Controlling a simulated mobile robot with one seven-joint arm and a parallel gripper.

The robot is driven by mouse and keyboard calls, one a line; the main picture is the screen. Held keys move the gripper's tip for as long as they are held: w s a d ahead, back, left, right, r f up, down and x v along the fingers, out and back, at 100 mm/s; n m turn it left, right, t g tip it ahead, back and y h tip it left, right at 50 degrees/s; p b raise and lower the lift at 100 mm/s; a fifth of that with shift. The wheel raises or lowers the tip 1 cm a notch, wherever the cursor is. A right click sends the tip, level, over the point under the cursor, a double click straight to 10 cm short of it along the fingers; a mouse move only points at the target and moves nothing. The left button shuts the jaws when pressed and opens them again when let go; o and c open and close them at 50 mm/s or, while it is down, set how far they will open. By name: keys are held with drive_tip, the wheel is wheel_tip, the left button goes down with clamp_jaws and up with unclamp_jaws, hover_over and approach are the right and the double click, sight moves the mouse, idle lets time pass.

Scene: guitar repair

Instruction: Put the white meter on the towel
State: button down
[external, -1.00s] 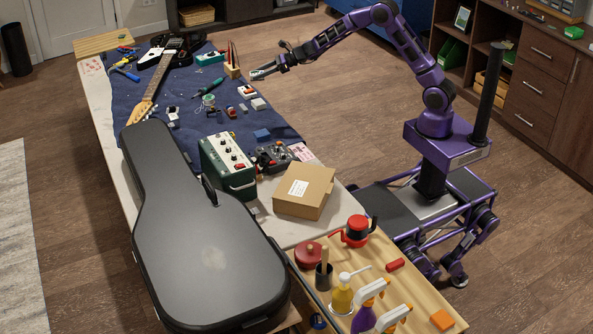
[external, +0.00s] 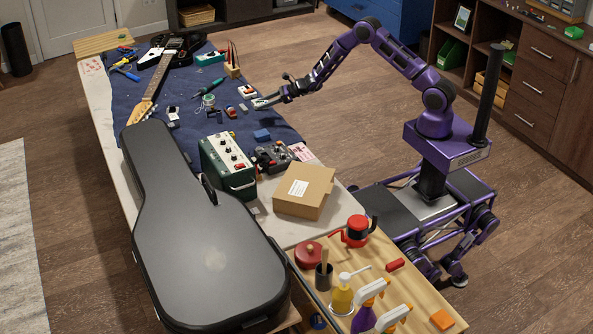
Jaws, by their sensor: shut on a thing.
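The blue towel (external: 190,132) is spread over the far part of the workbench. My gripper (external: 257,103) is low at the towel's right edge, with its jaws shut on a small pale thing. That thing is mostly hidden by the fingers and too small here for me to tell for sure that it is the white meter. A white box with red parts (external: 247,91) lies just behind my gripper. A small white and dark item (external: 172,113) lies farther left on the towel.
A guitar (external: 160,75), a teal box (external: 211,58) and an upright holder (external: 233,70) are on the towel. A blue block (external: 262,134), a green amplifier (external: 228,165), a cardboard box (external: 304,190) and a black guitar case (external: 200,235) are nearer the camera.

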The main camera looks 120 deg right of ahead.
sight(264, 120)
drive_tip(key=shift+f, duration=2.95)
drive_tip(key=shift+f+b, duration=0.3)
drive_tip(key=shift+b, duration=0.25)
drive_tip(key=shift+c, duration=1.2)
unclamp_jaws()
drive_tip(key=shift+r, duration=0.1)
drive_tip(key=shift+r, duration=0.1)
drive_tip(key=shift+r+p, duration=0.2)
drive_tip(key=shift+p, duration=0.25)
drive_tip(key=v, duration=1.2)
drive_tip(key=shift+f+p, duration=0.2)
drive_tip(key=shift+p, duration=0.1)
